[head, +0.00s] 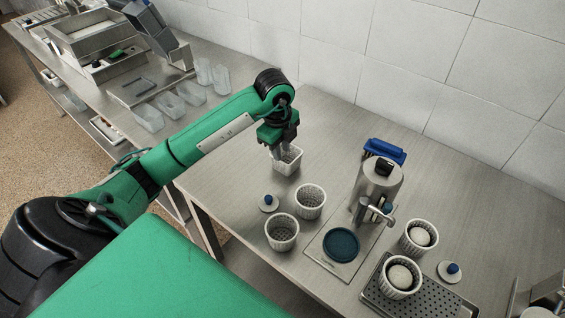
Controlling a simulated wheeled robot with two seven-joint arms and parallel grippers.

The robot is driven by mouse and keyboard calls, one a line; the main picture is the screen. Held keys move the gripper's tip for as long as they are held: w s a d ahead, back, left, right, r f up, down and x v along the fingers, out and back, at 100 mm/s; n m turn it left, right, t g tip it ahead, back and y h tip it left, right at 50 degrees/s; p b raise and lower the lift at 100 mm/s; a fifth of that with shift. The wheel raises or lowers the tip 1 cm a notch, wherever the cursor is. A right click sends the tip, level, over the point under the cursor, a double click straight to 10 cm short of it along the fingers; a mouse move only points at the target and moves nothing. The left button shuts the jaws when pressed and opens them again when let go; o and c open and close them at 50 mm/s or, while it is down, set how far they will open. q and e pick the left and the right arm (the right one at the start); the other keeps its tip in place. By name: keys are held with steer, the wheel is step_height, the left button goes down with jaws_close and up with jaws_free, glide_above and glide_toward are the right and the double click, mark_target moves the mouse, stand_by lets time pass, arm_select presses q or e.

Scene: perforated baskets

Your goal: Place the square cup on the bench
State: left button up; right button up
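The square cup (289,163) is a white perforated basket with a square rim, at the back of the steel bench (335,130). My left gripper (280,150) points down at it from above, with its fingers at the cup's rim and partly inside. The fingertips are small and partly hidden, so I cannot tell whether they are closed on the wall. I also cannot tell whether the cup's base touches the bench. My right gripper is not in view.
A metal press (379,185) with a blue disc (341,244) is to the right. Filled baskets (418,237) stand near a drain tray (440,300). Clear containers (190,93) are at the left.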

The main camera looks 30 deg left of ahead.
arm_select(q)
steer(key=r, duration=0.3)
steer(key=shift+s+r, duration=0.2)
steer(key=shift+f, duration=0.1)
stand_by(0.3)
